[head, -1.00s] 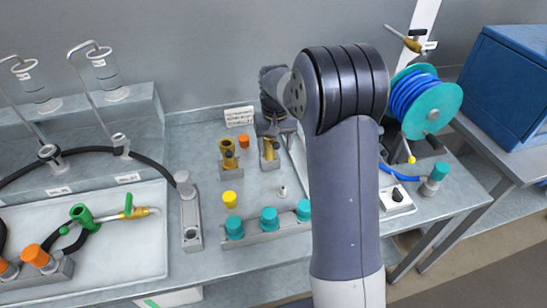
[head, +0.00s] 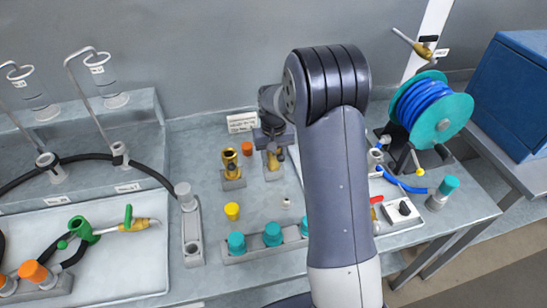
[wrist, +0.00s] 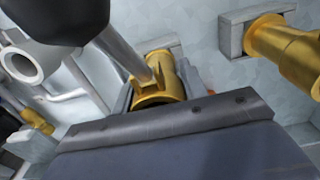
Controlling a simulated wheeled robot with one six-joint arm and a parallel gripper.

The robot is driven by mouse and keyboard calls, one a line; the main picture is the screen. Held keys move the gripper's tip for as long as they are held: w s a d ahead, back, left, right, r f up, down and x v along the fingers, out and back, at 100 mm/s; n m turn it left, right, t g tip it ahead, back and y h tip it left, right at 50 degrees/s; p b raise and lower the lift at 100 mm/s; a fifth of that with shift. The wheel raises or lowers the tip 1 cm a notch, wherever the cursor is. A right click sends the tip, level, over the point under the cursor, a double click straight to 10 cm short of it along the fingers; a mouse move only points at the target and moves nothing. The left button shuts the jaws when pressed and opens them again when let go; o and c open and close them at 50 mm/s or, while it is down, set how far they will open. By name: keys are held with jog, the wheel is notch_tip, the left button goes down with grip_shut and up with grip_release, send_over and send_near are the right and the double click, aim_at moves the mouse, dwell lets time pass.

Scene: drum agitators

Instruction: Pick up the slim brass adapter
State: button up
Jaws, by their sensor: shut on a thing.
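The slim brass adapter (head: 274,159) stands upright at a small grey holder block (head: 272,176) near the back of the bench. My gripper (head: 273,143) is over its top, shut on it. In the wrist view the adapter (wrist: 172,80) sits between my gripper parts, its open brass end toward the camera, with a grey block behind it. Part of it is hidden by my gripper. I cannot tell whether it is clear of the block. A second, wider brass adapter (head: 229,160) stands in its own holder to the left; it also shows in the wrist view (wrist: 285,48).
An orange cap (head: 247,148) and a white label card (head: 241,122) are behind the adapters. A yellow cap (head: 232,211) and a row of teal caps (head: 272,234) are in front. A blue hose reel (head: 432,108) stands at right. My arm hides part of the bench.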

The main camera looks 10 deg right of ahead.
jog(key=c, duration=0.5)
notch_tip(320, 180, up, 10)
jog(key=shift+r+b, duration=0.1)
jog(key=shift+b, duration=0.6)
